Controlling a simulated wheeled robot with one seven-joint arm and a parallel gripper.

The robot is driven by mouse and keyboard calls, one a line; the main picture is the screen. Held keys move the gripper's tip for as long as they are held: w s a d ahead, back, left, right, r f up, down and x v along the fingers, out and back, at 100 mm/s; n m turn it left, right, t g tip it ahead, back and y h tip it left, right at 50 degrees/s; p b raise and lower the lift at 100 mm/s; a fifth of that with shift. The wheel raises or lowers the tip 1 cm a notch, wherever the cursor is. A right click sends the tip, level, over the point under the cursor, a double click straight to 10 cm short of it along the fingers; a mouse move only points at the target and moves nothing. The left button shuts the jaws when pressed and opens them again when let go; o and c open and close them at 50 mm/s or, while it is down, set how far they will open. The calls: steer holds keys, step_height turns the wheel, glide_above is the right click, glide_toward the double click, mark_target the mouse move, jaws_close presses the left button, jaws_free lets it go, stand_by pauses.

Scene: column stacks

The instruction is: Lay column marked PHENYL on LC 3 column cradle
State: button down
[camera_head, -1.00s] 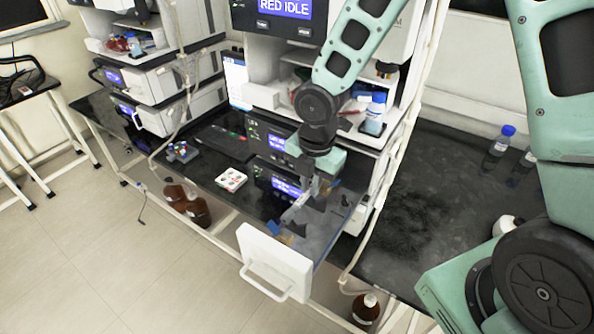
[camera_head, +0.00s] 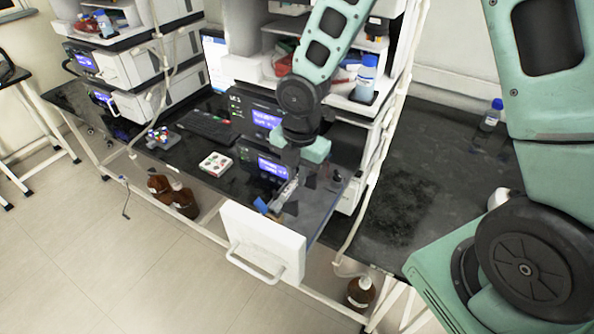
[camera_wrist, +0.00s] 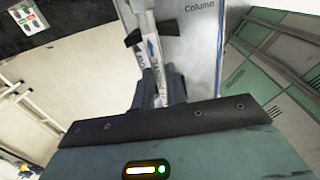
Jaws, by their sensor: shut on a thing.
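My gripper (camera_head: 286,190) is shut on a slim pale column, above the pulled-out drawer (camera_head: 330,213) of the instrument stack. In the wrist view the column (camera_wrist: 147,55) runs lengthwise between the dark fingers (camera_wrist: 160,88). It carries a blue arrow and print too slanted to read surely. In the head view, the arm and gripper hide much of the column and the drawer's inside. A small blue part (camera_head: 262,205) shows beside the gripper. I cannot make out the cradle or whether the column touches anything.
The drawer's white front (camera_head: 262,240) with its handle sticks out past the bench edge. A white tray with coloured spots (camera_head: 215,164) and a keyboard (camera_head: 208,126) lie to the left. A blue-capped bottle (camera_head: 366,75) stands above right. The right bench (camera_head: 425,190) is mostly clear.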

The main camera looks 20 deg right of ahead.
steer(key=shift+f, duration=0.4)
steer(key=c, duration=1.3)
jaws_free()
steer(key=shift+c, duration=0.2)
step_height(320, 180, up, 17)
steer(key=shift+s+d+r+p, duration=0.2)
steer(key=shift+s+d+p, duration=0.1)
steer(key=shift+s+p, duration=0.15)
